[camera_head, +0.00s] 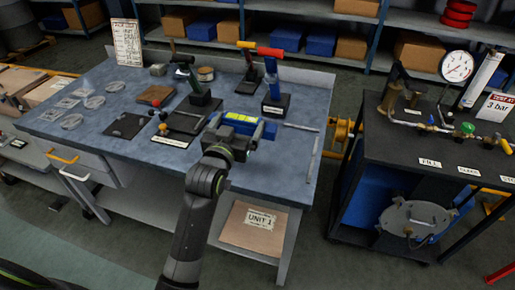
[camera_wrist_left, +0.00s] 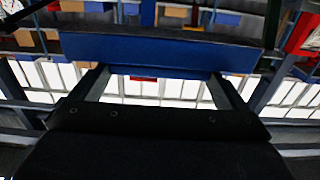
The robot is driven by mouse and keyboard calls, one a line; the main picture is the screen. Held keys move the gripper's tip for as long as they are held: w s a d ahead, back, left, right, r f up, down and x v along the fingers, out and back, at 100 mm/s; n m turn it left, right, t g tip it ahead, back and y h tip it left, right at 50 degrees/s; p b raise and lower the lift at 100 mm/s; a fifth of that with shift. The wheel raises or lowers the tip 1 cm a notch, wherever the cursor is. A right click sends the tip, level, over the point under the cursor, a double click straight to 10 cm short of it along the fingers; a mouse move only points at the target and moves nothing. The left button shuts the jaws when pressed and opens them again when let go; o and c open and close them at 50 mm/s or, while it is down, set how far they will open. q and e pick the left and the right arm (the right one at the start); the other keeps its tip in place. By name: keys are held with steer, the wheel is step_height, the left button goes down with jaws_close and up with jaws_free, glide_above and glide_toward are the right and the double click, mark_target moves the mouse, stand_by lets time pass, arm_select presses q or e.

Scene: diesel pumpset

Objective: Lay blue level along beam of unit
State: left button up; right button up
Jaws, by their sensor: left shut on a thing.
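The blue level (camera_head: 268,129) has a yellow-green strip on top. My left gripper (camera_head: 236,134) is shut on it and holds it above the right part of the blue-grey workbench (camera_head: 290,160). In the left wrist view the level (camera_wrist_left: 160,52) spans crosswise between the two fingers of my left gripper (camera_wrist_left: 158,72). A label reading UNIT 1 (camera_head: 261,219) is on a brown panel under the bench. I cannot tell which part is the beam of the unit. My right gripper is not in view.
Tools on stands (camera_head: 273,90), a dark pad (camera_head: 126,125) and several clear discs (camera_head: 93,102) occupy the bench. A thin grey rod (camera_head: 302,127) lies near its right edge. A dark cart (camera_head: 420,155) with a gauge (camera_head: 457,66) stands at right, past yellow parts (camera_head: 341,130).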

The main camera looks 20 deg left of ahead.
arm_select(q)
steer(key=f, duration=0.6)
steer(key=shift+w+f, duration=0.2)
step_height(320, 180, down, 4)
steer(key=shift+f+b, duration=0.15)
steer(key=shift+b, duration=0.25)
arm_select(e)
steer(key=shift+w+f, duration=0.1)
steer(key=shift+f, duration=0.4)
arm_select(q)
steer(key=shift+f, duration=0.1)
steer(key=o, duration=1)
steer(key=shift+f, duration=0.1)
steer(key=shift+s, duration=0.1)
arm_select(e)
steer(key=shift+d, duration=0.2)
